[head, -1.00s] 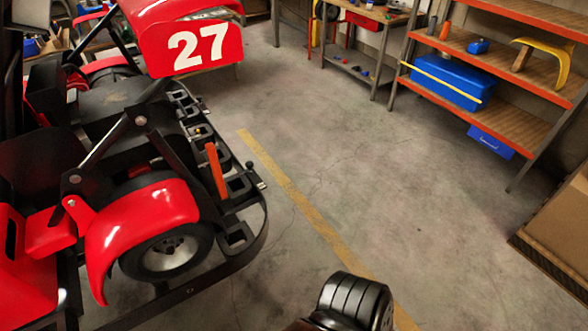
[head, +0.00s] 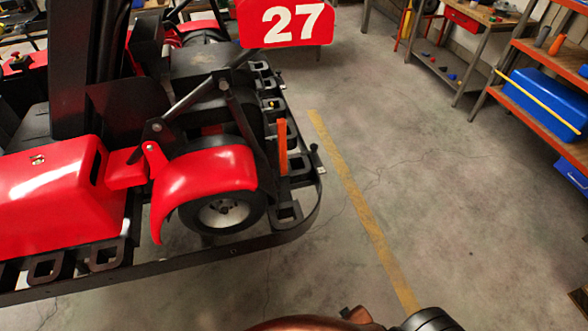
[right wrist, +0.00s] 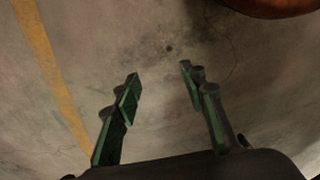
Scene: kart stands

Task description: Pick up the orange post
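The orange post (head: 282,147) is a thin upright bar at the rear edge of the red kart (head: 205,175), beside the black bumper frame. My right gripper (right wrist: 160,85) is open and empty in the right wrist view, with its two green-edged fingers apart over bare concrete. In the head view only part of my arm shows at the bottom edge, with no fingers visible. The post does not show in the right wrist view. My left gripper is in neither view.
The kart's black bumper (head: 300,215) curves around the post's side. A yellow floor line (head: 360,205) runs to its right. Concrete floor (head: 450,210) is open between the kart and the shelf with a blue box (head: 545,103). A workbench (head: 465,25) stands at the back.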

